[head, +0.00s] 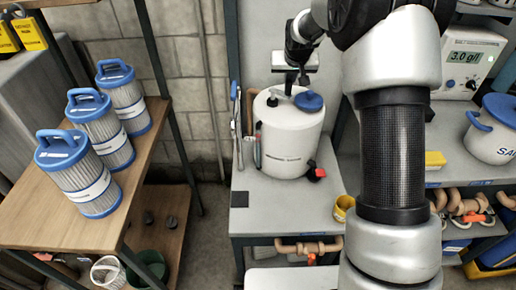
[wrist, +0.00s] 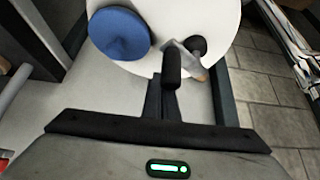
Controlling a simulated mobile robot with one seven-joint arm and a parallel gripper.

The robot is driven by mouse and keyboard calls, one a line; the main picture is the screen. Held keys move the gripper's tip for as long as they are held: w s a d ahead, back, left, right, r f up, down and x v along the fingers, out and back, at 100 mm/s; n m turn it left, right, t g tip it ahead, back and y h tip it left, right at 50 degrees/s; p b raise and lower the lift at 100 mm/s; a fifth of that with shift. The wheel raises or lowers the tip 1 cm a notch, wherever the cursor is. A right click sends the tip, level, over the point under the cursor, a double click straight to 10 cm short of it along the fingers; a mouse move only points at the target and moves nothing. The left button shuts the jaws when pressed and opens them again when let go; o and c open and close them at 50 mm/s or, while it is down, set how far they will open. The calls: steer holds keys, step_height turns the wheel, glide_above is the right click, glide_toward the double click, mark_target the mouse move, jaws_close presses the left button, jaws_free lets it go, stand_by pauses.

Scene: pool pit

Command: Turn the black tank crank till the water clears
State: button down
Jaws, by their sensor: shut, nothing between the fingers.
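The white tank (head: 288,140) stands on the grey bench in the middle of the head view, with a blue cap (head: 309,102) on its lid. The black crank (head: 272,99) is on the lid, left of the cap and partly hidden by my gripper. In the wrist view its black grip (wrist: 171,72) stands up from a grey arm that runs to a dark hub (wrist: 198,46). My gripper (head: 290,86) is shut and empty, just above the lid beside the crank. Whether it touches the grip I cannot tell. The water inside the tank is not visible.
Several blue-ended filter cartridges (head: 97,135) stand on the wooden shelf at left. A yellow cup (head: 343,208) is on the bench's right part. A white pot (head: 492,130) and a meter reading 3.0 g/l (head: 468,62) are at right. Bare bench (head: 275,205) lies before the tank.

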step_height(320, 180, up, 8)
steer(key=p, duration=0.4)
steer(key=shift+p, duration=0.4)
steer(key=s+d+r+p, duration=0.2)
steer(key=s+r+p, duration=0.4)
steer(key=s+r, duration=1.3)
steer(key=s+g+p, duration=0.1)
steer(key=s+p, duration=0.3)
steer(key=s, duration=2)
steer(key=shift+s+d+r+p, duration=0.3)
steer(key=shift+s+r+p, duration=0.05)
steer(key=shift+s+r, duration=0.1)
steer(key=shift+w, duration=0.1)
